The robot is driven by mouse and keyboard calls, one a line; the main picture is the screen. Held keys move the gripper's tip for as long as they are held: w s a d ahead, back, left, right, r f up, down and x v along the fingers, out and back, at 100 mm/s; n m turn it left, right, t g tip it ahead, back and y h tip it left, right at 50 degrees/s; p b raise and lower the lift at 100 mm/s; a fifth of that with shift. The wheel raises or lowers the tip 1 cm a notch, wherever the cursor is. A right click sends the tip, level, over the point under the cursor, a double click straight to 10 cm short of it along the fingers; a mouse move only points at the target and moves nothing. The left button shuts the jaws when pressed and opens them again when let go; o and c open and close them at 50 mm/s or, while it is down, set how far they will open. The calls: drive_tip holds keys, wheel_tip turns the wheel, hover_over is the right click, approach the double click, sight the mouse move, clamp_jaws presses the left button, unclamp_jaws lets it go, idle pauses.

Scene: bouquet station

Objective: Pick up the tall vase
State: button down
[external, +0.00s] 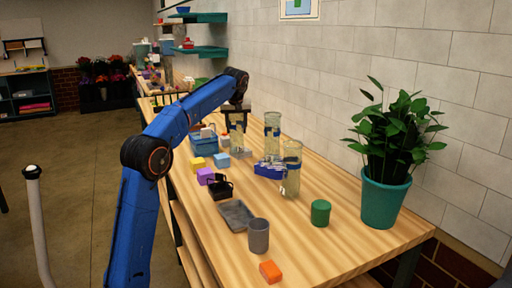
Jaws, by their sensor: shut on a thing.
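Several clear, yellowish glass vases with dark bands stand on the wooden table in the external view. One tall vase (272,145) stands near the wall, and another vase (291,178) stands nearer the camera. A third vase (237,142) is directly below the end of my arm. My gripper (237,122) points down at this third vase's upper part and appears shut on it. The fingers are small and dark here, so their exact contact is hard to see. I cannot tell whether the vase's base is lifted off the table.
A blue bin (204,146), a black basket (220,190), a grey tray (236,215), a grey cup (259,236), a green cylinder (320,212) and an orange block (270,271) crowd the wooden table (345,240). A potted plant (384,200) stands right.

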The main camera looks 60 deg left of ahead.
drive_tip(key=a+r, duration=0.1)
drive_tip(key=r, duration=0.2)
drive_tip(key=a+r, duration=0.1)
drive_tip(key=r, duration=0.2)
drive_tip(key=a+r, duration=0.1)
drive_tip(key=r, duration=0.3)
drive_tip(key=shift+f, duration=4.95)
drive_tip(key=c, duration=0.8)
unclamp_jaws()
